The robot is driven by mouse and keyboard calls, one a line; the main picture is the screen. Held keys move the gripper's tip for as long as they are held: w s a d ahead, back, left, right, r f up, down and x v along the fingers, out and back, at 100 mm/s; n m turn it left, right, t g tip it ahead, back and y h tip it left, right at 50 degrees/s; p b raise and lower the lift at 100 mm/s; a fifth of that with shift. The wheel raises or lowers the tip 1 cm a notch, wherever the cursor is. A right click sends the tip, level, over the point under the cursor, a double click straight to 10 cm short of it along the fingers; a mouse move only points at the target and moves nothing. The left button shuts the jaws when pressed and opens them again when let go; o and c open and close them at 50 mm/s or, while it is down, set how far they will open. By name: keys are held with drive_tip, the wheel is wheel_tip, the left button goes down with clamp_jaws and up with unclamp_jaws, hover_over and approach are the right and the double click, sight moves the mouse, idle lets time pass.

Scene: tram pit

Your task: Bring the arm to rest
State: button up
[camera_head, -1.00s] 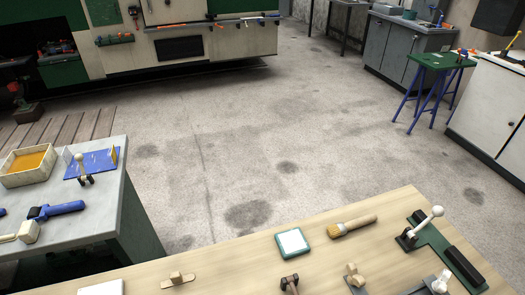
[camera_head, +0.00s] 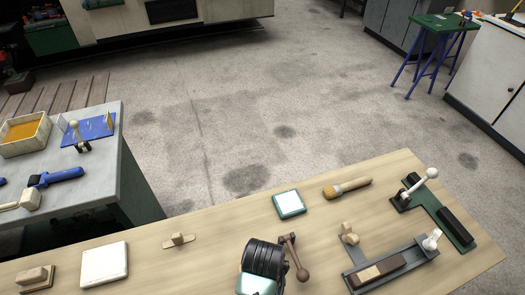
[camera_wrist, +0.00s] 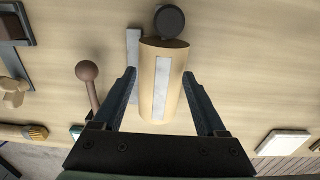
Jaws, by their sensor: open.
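My gripper (camera_wrist: 159,74) shows in the wrist view with its two dark fingers apart. A pale wooden cylinder (camera_wrist: 148,85) with a light strip along it shows between the fingers. The fingertips appear close to its sides, but I cannot tell whether they touch it. A round dark knob (camera_wrist: 170,22) is at its far end. In the head view, a black ribbed and teal shape at the bottom edge is probably part of my arm; the fingers and the cylinder are not clearly seen there.
A brown ball-ended lever (camera_wrist: 87,72) is close left of the fingers in the wrist view. On the wooden bench (camera_head: 225,222) are a brush (camera_head: 347,187), a teal-edged pad (camera_head: 289,204), a white block (camera_head: 104,264) and a green fixture (camera_head: 440,210). A grey table (camera_head: 95,175) stands left; open floor lies beyond.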

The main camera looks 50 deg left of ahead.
wheel_tip(320, 180, up, 7)
drive_tip(key=shift+s+f, duration=0.1)
